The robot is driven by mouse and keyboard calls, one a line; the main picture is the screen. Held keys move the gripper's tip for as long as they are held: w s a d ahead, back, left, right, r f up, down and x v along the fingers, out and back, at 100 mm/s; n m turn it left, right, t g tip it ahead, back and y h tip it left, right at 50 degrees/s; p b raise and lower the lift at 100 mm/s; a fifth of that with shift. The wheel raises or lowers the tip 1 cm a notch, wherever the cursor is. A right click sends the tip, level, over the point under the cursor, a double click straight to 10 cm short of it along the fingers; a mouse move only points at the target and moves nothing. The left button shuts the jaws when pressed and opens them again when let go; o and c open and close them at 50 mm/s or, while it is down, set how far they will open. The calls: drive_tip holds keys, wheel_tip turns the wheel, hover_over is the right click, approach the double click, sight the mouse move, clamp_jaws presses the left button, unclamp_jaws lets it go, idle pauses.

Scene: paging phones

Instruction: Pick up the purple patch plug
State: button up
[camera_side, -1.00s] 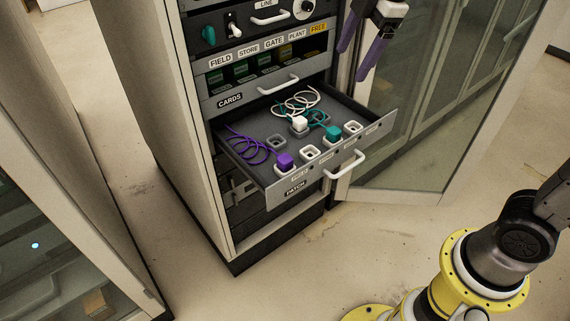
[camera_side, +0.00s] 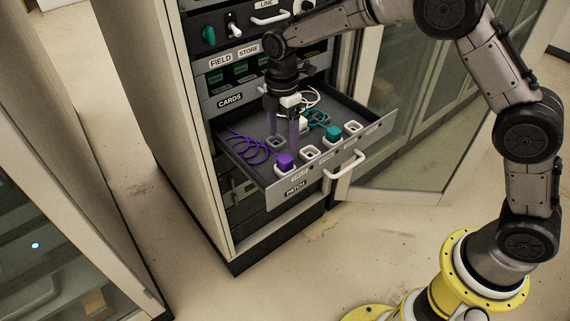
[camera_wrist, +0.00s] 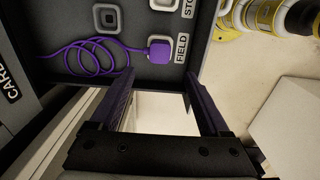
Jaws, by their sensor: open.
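The purple patch plug (camera_side: 285,161) sits at the front left of the open patch drawer (camera_side: 375,128), its purple cable (camera_side: 247,148) coiled to the left. In the wrist view the plug (camera_wrist: 160,50) is beside the FIELD label, just beyond the gap between my fingertips. My gripper (camera_side: 283,130) is open, fingers pointing down over the drawer, behind and above the plug in the side view. In the wrist view my gripper (camera_wrist: 158,76) shows two purple fingers spread apart with nothing between them. Whether the fingers touch anything cannot be told.
A teal plug (camera_side: 333,133) and a white plug (camera_side: 303,123), partly hidden by my gripper, stand in the drawer with their cables. Empty sockets (camera_side: 309,152) line the front. The drawer handle (camera_side: 346,164) juts forward.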

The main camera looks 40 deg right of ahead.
sight(285, 158)
drive_tip(key=shift+d+f, duration=0.2)
drive_tip(key=shift+f, duration=1.75)
drive_tip(key=shift+d+f, duration=0.2)
drive_tip(key=shift+f, duration=1.75)
drive_tip(key=shift+w, duration=0.1)
clamp_jaws()
